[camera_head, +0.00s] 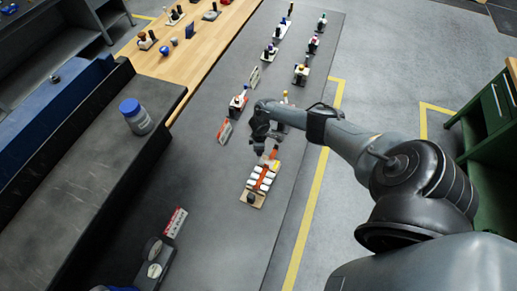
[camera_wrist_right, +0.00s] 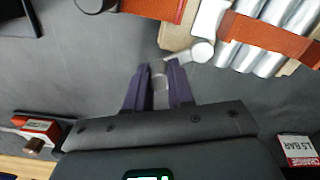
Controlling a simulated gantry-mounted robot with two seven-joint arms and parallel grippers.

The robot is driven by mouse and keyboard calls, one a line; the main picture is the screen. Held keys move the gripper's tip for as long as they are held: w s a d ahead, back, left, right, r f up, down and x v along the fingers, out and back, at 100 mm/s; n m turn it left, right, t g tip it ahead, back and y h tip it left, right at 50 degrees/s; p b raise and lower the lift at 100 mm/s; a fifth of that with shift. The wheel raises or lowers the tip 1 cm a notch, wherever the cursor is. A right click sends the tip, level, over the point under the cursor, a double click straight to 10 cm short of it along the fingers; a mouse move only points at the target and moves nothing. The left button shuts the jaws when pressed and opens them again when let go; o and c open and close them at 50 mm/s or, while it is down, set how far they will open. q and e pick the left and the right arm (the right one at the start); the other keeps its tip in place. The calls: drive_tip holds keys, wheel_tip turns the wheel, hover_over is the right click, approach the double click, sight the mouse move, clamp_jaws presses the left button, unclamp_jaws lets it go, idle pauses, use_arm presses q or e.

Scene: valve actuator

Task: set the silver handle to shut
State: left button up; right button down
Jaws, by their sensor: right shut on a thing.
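The silver handle (camera_wrist_right: 161,82) is a short grey lever between the two purple fingers of my right gripper (camera_wrist_right: 160,88), in the wrist view. My right gripper is shut on it. The handle's upper end is close to a pale round fitting (camera_wrist_right: 203,50) on a valve unit with silver cylinders (camera_wrist_right: 262,62) and orange-red bands on a wooden board. In the head view my right gripper (camera_head: 268,146) is over the far end of that unit (camera_head: 262,178); the handle is hidden or too small to tell there. My left gripper is not in view.
A red-and-white sign (camera_head: 175,222) stands nearer on the left. A blue-capped jar (camera_head: 136,116) stands on a dark surface.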

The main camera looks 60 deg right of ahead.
idle(0.4)
drive_tip(key=c, duration=1)
unclamp_jaws()
drive_tip(key=shift+r, duration=0.1)
drive_tip(key=shift+r+p, duration=0.3)
drive_tip(key=shift+r, duration=0.35)
wheel_tip(320, 180, up, 8)
drive_tip(key=shift+f+p, duration=0.2)
drive_tip(key=shift+p, duration=0.4)
drive_tip(key=shift+r, duration=0.85)
